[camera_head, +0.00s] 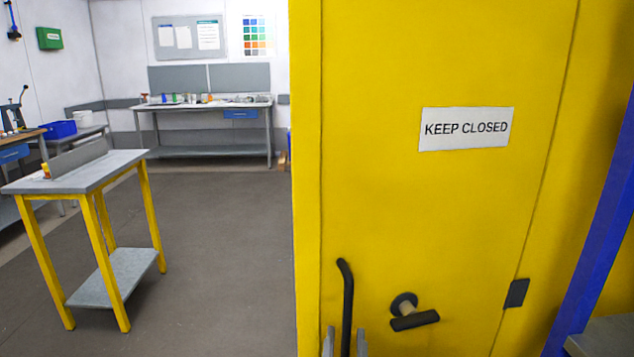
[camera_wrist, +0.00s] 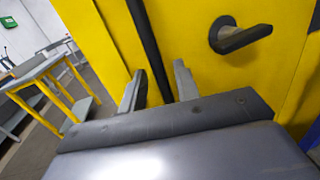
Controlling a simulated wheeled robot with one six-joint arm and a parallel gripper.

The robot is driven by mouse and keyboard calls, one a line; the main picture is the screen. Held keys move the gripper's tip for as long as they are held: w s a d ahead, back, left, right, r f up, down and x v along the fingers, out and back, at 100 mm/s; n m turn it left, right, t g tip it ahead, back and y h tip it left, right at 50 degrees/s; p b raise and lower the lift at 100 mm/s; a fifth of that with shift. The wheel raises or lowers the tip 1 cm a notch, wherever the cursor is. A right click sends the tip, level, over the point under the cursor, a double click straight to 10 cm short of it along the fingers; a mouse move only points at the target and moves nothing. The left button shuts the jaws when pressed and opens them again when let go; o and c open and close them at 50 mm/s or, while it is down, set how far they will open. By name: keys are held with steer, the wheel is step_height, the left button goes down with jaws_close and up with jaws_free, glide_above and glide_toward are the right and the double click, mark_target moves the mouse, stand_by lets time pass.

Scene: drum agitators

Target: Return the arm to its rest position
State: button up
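My gripper (camera_head: 344,341) shows at the bottom of the head view, low in front of a yellow door. Its two grey fingers also show in the wrist view (camera_wrist: 159,70), spread apart with nothing pressed between them. A dark upright handle bar (camera_head: 347,300) on the yellow door appears in the gap between the fingers; in the wrist view the bar (camera_wrist: 147,38) runs down behind the gap. I cannot tell whether it lies between the fingers or just beyond them. The rest of my arm is hidden from the head view.
The yellow door (camera_head: 400,220) with a "KEEP CLOSED" sign (camera_head: 466,129) fills the right side. A dark lever (camera_head: 413,317) sits right of the bar. A blue post (camera_head: 598,225) stands far right. A yellow-legged table (camera_head: 115,170) stands left; floor between is clear.

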steer(key=shift+s, duration=4.6)
steer(key=shift+w, duration=5.55)
